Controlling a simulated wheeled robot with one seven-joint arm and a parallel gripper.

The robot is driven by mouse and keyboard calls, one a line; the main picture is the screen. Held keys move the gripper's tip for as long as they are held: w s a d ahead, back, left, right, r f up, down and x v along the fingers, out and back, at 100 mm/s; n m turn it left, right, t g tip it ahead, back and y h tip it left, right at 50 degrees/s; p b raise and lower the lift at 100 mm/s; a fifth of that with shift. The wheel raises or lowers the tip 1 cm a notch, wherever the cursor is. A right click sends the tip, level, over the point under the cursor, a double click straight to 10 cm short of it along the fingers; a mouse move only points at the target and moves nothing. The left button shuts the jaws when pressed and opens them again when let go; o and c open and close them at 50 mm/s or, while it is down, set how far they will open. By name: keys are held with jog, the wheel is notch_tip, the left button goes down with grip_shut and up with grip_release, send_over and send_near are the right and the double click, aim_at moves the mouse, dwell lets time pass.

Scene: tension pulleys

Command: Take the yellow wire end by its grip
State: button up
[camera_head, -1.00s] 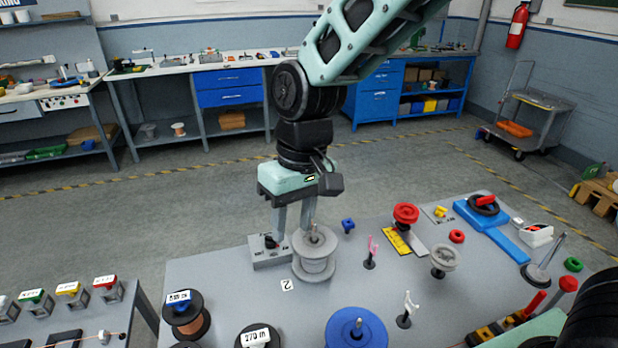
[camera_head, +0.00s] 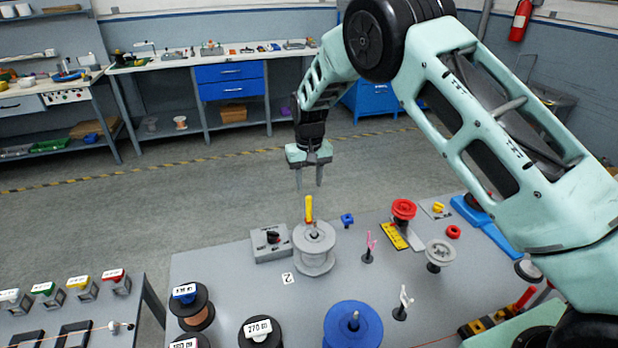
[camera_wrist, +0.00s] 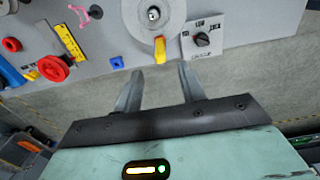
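The yellow grip (camera_head: 309,208) of the wire end stands out at the far rim of the grey spool (camera_head: 313,262). In the wrist view the yellow grip (camera_wrist: 160,48) shows at the spool's rim, just beyond and between my fingertips. My gripper (camera_head: 309,184) hangs fingers down, above and behind the grip in the head view. Its two fingers are spread and empty, with a clear gap between them in the wrist view (camera_wrist: 160,70). They appear apart from the grip. The wire itself is too fine to make out.
A grey box with a black knob (camera_head: 271,242) stands close left of the spool. A small blue part (camera_head: 347,219) lies to its right. A pink post (camera_head: 369,246) and a red wheel (camera_head: 403,209) stand farther right. The floor behind the table is free.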

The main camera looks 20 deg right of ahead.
aim_at(309, 196)
jog(key=shift+f+b, duration=2.15)
jog(key=shift+f, duration=1.8)
grip_shut()
